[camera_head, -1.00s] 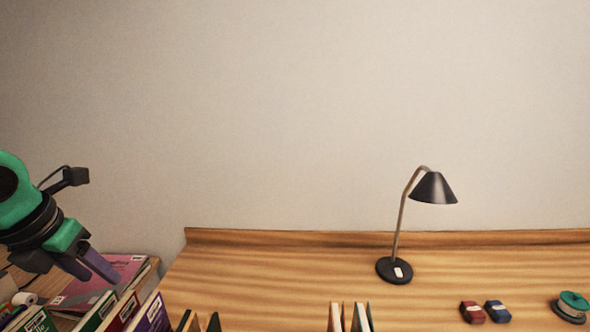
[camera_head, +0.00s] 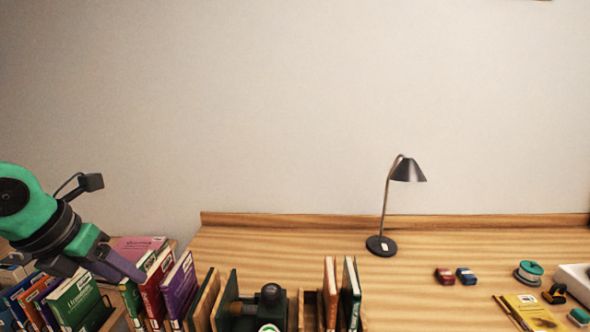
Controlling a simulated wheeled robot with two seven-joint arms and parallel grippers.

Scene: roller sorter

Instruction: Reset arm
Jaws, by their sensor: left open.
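My left gripper (camera_head: 112,270) hangs at the left, at the end of the green and black arm, with its purple-grey fingers pointing down to the right. It is open and nothing shows between its fingers. It is in front of or above a pink book (camera_head: 138,245) and close to a row of upright books, among them a red book (camera_head: 154,293) and a purple book (camera_head: 181,284). I cannot tell whether it touches them. My right gripper is not in view.
A black desk lamp (camera_head: 408,170) stands on the wooden desk (camera_head: 300,250). Two small boxes, red (camera_head: 445,276) and blue (camera_head: 466,276), lie to its right, near a green spool (camera_head: 530,269) and a yellow book (camera_head: 530,310). Upright books (camera_head: 350,290) stand at the front. The desk's middle is clear.

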